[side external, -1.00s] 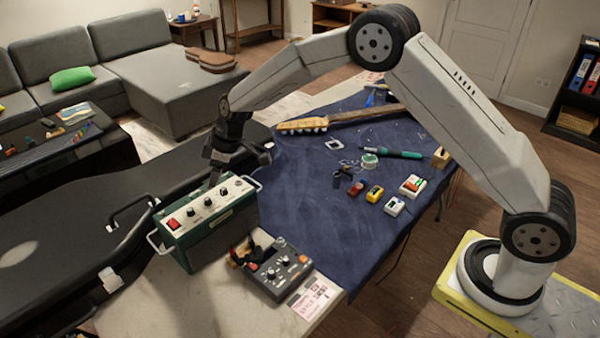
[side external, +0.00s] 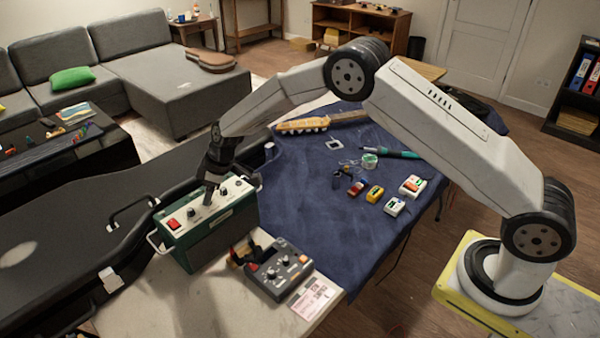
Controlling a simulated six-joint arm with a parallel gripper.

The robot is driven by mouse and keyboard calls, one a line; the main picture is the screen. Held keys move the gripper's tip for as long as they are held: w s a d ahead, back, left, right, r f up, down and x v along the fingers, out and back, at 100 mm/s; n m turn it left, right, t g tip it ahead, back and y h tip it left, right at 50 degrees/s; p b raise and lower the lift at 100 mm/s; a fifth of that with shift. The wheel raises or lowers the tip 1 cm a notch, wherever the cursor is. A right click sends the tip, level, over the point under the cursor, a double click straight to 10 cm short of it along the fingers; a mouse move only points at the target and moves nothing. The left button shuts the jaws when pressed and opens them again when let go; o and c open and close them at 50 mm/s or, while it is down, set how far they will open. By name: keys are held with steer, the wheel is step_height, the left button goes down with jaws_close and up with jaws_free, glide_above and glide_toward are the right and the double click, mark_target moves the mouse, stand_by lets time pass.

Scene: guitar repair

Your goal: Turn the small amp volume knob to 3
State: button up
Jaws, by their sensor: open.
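The small amp (side external: 215,241) is a green box with a cream top panel (side external: 182,231), standing at the left end of the worktable. Its panel carries a red switch (side external: 174,224) and a row of small dark knobs, one of them (side external: 191,212) just right of the switch. My gripper (side external: 208,198) points down at the panel, its tips at or just above the second knob from the switch. The jaws are open, but the gap between them is hard to see. The fingers hide that knob, and the panel lettering is too small to read.
A dark box with knobs (side external: 278,272) and a printed card (side external: 315,298) lie in front of the amp. A black guitar case (side external: 50,235) lies to its left.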

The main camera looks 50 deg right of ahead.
steer(key=shift+x, duration=0.75)
jaws_close()
steer(key=shift+m, duration=0.5)
steer(key=shift+a+m+t+h, duration=0.1)
steer(key=shift+m+t+h, duration=0.25)
steer(key=shift+m, duration=0.75)
steer(key=shift+m+t+h, duration=0.15)
steer(key=shift+m+h, duration=0.4)
steer(key=shift+m, duration=0.55)
steer(key=shift+s+m, duration=0.1)
steer(key=shift+m, duration=0.2)
jaws_free()
